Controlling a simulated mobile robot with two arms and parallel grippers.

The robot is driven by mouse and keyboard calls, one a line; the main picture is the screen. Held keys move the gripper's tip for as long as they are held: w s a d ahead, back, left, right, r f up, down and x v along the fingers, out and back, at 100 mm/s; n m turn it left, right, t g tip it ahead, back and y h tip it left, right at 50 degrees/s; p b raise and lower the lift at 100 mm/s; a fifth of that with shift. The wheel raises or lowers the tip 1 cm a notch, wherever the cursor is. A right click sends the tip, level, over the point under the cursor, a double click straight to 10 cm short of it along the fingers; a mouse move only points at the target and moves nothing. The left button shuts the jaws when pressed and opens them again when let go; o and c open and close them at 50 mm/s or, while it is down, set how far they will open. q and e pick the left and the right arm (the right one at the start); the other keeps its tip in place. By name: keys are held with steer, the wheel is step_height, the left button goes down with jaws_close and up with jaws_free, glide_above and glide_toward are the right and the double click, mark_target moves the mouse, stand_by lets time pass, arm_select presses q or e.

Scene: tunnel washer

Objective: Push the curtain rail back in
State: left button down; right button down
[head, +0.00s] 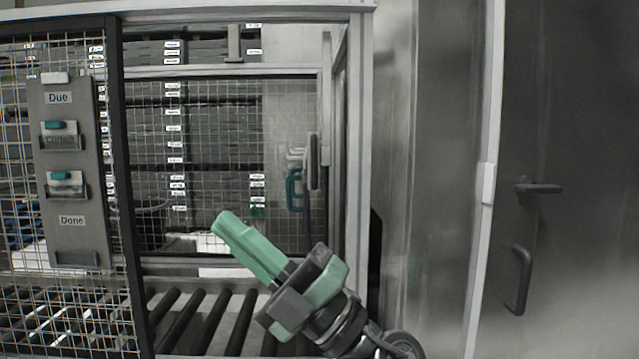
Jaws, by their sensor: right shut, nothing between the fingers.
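My right gripper (222,222) is shut, with green fingers together and nothing between them. It points up and to the left in the lower middle of the head view, in front of the mesh opening and above the rollers. I cannot make out with certainty a curtain rail in this view. A pale horizontal bar (220,71) crosses the top of the mesh opening, but I cannot tell whether it is the rail. My left gripper is not in view.
Black rollers (208,322) lie below the opening. A grey board (70,240) marked Due and Done hangs on the wire mesh at left. A green handle (294,190) shows behind the opening. A grey door (580,200) with dark handles stands at right.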

steer(key=s+a+n+g+h, duration=0.4)
steer(key=a+n+g+h, duration=0.1)
steer(key=a+n+g, duration=0.3)
steer(key=w+d+t+h, duration=0.8)
steer(key=w+d+h, duration=0.1)
steer(key=w+h, duration=0.2)
steer(key=w+d+r+m+t+h, duration=0.25)
steer(key=d+r+h, duration=0.45)
steer(key=d, duration=0.5)
steer(key=w+a+f+p, duration=0.2)
steer(key=w+f+p, duration=0.2)
steer(key=w+p, duration=0.4)
steer(key=shift+w+a+f+t+p, duration=0.25)
steer(key=shift+w+t, duration=0.2)
steer(key=shift+w, duration=1.15)
